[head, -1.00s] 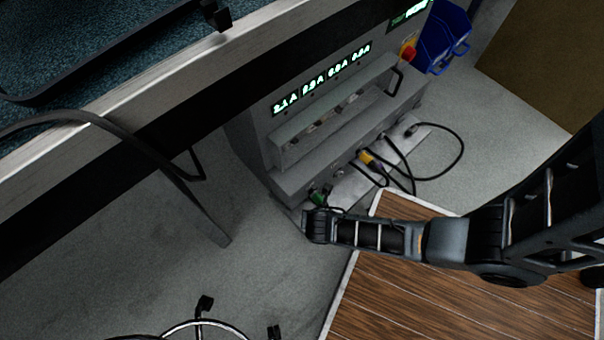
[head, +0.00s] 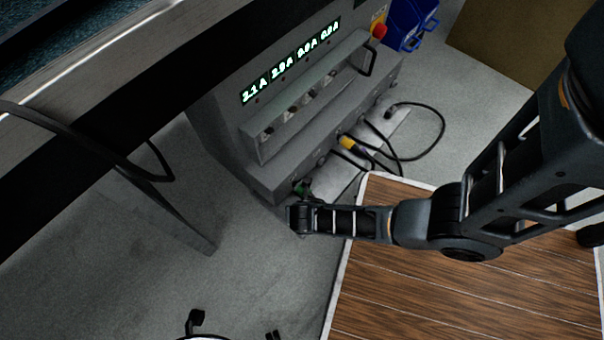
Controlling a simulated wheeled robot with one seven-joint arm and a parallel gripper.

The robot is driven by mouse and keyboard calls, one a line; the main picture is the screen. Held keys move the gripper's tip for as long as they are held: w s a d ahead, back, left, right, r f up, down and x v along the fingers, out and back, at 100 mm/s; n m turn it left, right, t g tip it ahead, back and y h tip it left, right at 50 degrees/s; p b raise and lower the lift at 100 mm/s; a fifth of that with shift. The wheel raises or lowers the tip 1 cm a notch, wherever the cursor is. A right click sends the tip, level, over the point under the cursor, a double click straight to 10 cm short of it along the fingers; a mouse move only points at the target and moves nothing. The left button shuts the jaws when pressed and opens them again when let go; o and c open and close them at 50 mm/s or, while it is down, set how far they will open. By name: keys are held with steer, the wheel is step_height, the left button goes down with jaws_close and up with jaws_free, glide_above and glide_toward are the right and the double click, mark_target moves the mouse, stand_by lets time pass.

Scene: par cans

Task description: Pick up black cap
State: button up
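My arm reaches in from the right in the head view, and its end, my gripper (head: 299,216), is at the lower left corner of the grey power cabinet (head: 225,135). The fingers are too dark and small to tell open from shut. A green connector (head: 301,188) shows just above the gripper, at the cabinet's lower front. I cannot single out a black cap for certain. A black plug end (head: 391,109) on a cable lies on the light plate at the cabinet's right, apart from the gripper.
The cabinet has lit readouts, a row of sockets, a yellow connector (head: 350,144) and looping black cables (head: 441,125). Blue bins (head: 410,22) hang at its far end. A wooden-topped surface (head: 450,300) lies under my arm.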

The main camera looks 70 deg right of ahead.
steer(key=c, duration=1.2)
steer(key=shift+o, duration=0.2)
steer(key=shift+r, duration=0.2)
